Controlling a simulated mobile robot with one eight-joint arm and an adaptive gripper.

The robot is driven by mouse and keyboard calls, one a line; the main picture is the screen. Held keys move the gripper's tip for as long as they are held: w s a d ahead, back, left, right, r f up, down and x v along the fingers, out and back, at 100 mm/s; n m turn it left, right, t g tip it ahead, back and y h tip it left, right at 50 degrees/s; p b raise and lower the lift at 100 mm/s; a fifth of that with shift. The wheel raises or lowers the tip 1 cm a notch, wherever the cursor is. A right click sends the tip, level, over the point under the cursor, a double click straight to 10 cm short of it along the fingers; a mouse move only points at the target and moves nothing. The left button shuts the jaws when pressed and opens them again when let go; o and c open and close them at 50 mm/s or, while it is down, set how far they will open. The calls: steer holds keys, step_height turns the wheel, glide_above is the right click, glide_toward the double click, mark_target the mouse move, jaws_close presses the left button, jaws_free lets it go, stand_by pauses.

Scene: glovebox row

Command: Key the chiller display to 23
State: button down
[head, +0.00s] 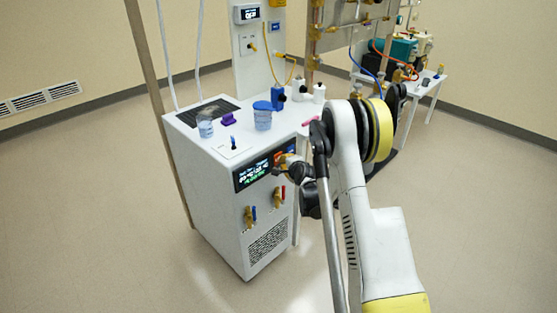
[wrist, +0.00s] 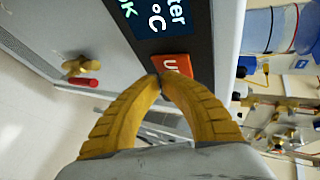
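The chiller (head: 215,190) is a white cabinet with a dark display panel (head: 252,175) high on its front. Its small lit text is too blurred to read as a number in the head view. In the wrist view the display (wrist: 152,18) shows turned, cut-off text with "ter", "°C" and "OK". An orange-red key (wrist: 173,64) with a "U" sits beside the text. My gripper (wrist: 160,77) is shut and empty, its yellow fingertips together at the key's near edge and hiding part of its lettering. I cannot tell whether they press it. In the head view my gripper (head: 284,163) is at the panel's right end.
Brass valves with a blue handle (head: 251,213) and a red handle (head: 280,195) stick out below the panel. A rack with pipes (head: 350,40) stands behind. Floor at left is clear.

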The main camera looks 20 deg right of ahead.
steer(key=shift+w+a, duration=0.1)
steer(key=shift+w, duration=0.25)
stand_by(0.4)
steer(key=shift+s, duration=0.1)
steer(key=shift+s+d, duration=0.25)
steer(key=shift+s, duration=0.4)
steer(key=shift+s+d, duration=0.3)
steer(key=shift+s, duration=0.5)
steer(key=shift+s+d, duration=0.25)
steer(key=shift+s, duration=0.55)
steer(key=shift+s+d, duration=0.3)
steer(key=shift+s, duration=0.5)
stand_by(0.4)
steer(key=s, duration=0.1)
steer(key=s+d, duration=0.1)
steer(key=s, duration=0.1)
steer(key=shift+s+d, duration=0.15)
steer(key=shift+s, duration=0.1)
